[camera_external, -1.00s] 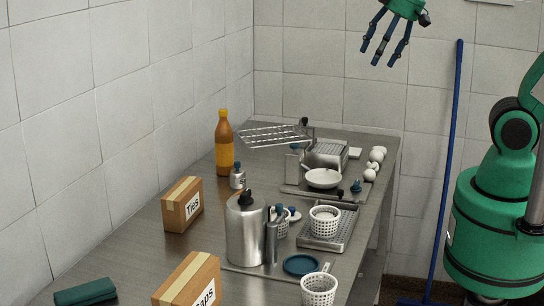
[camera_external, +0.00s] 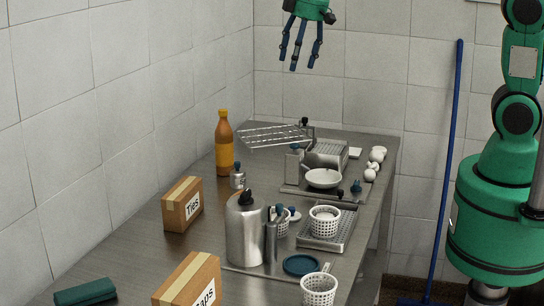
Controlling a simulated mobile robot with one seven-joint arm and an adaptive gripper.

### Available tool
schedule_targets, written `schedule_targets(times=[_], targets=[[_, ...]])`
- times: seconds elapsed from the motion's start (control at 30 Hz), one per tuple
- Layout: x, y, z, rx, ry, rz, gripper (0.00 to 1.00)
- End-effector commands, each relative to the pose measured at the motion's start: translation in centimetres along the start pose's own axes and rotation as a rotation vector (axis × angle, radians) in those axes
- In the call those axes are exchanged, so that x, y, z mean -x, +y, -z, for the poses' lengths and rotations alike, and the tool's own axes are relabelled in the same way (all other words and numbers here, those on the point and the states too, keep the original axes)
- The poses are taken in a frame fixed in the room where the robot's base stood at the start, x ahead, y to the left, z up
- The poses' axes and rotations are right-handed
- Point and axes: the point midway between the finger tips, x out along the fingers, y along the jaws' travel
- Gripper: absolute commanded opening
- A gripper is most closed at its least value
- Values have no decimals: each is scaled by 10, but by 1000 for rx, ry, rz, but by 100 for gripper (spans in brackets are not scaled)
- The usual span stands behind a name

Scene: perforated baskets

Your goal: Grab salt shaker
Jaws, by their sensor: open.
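A small metal shaker-like container (camera_external: 238,180) with a dark top stands upright on the steel table, just right of and in front of the orange bottle (camera_external: 224,145). Another upright steel piece with a blue top (camera_external: 293,162) stands further back; I cannot tell for sure which of the two is the salt shaker. My gripper (camera_external: 300,57), green with dark blue fingers, is open and empty. It hangs high above the far end of the table, in front of the back wall, well clear of both.
A wire rack (camera_external: 275,136) sticks out near the steel box (camera_external: 327,153) and white bowl (camera_external: 323,179). A large steel canister (camera_external: 246,232), perforated white baskets (camera_external: 325,219) and cardboard boxes (camera_external: 182,205) stand nearer. The table's left middle is fairly clear.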

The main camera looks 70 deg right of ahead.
Motion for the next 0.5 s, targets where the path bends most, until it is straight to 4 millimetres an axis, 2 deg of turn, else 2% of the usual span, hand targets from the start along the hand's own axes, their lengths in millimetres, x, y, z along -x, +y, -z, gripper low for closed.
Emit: schedule_targets(times=[0.2,0.5], targets=[[-41,13,39,23,-42,8,62],[-108,29,80,55,-97,20,62]])
